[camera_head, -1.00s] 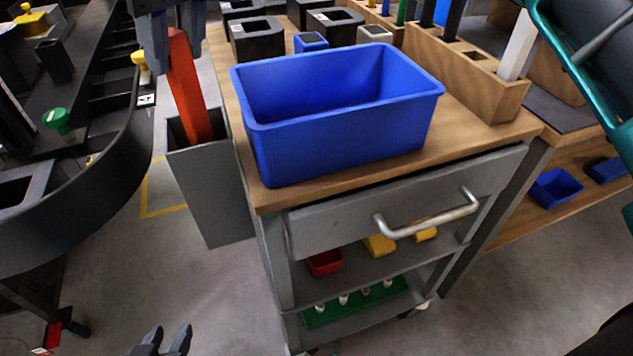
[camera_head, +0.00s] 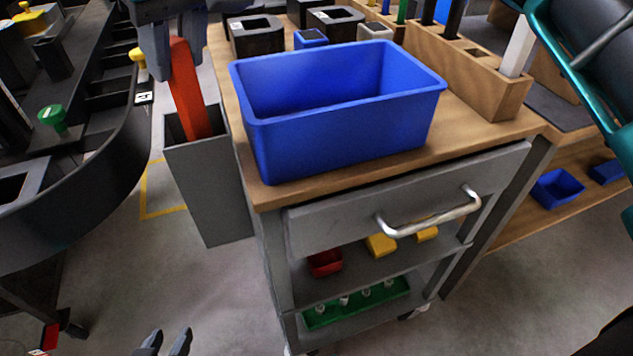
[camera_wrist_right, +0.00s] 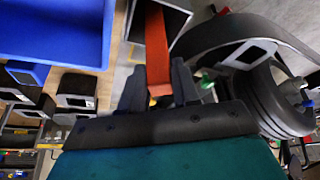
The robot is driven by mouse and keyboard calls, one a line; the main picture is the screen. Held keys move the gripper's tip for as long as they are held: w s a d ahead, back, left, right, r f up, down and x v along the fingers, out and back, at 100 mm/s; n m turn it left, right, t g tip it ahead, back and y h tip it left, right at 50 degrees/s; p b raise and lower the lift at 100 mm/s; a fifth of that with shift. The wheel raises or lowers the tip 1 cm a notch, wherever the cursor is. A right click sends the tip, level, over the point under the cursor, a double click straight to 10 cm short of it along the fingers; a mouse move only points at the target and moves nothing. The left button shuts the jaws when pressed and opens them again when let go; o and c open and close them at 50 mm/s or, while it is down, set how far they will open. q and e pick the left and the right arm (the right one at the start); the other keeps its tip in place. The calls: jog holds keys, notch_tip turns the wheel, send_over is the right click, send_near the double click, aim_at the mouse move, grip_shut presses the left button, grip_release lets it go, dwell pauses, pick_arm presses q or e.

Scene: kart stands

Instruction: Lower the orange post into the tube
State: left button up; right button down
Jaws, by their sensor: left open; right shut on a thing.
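The orange post (camera_head: 188,95) stands nearly upright, slightly tilted, with its lower end inside the mouth of the grey square tube (camera_head: 207,180) on the cart's left side. My right gripper (camera_head: 178,62) is shut on the post's upper part, above the tube. In the right wrist view the post (camera_wrist_right: 157,45) runs from between the fingers (camera_wrist_right: 160,88) into the tube opening (camera_wrist_right: 178,12). The post's lower end is hidden by the tube walls. My left gripper (camera_head: 166,342) is open and empty at the bottom edge, well below the tube.
A blue bin (camera_head: 345,125) stands on the wooden cart top, right of the tube. A dark curved bench (camera_head: 90,190) with a green knob (camera_head: 52,116) lies to the left. Black holders (camera_head: 256,36) stand behind the bin.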

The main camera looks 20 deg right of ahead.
pick_arm(q)
jog(key=shift+f, duration=0.15)
pick_arm(e)
jog(key=shift+f, duration=0.1)
jog(key=c, duration=0.8)
grip_release()
jog(key=shift+o, duration=0.2)
jog(key=shift+r, duration=0.25)
pick_arm(q)
notch_tip(320, 180, up, 3)
jog(key=p, duration=0.3)
jog(key=shift+r, duration=0.2)
pick_arm(e)
jog(key=v, duration=1.2)
jog(key=shift+s+r, duration=0.15)
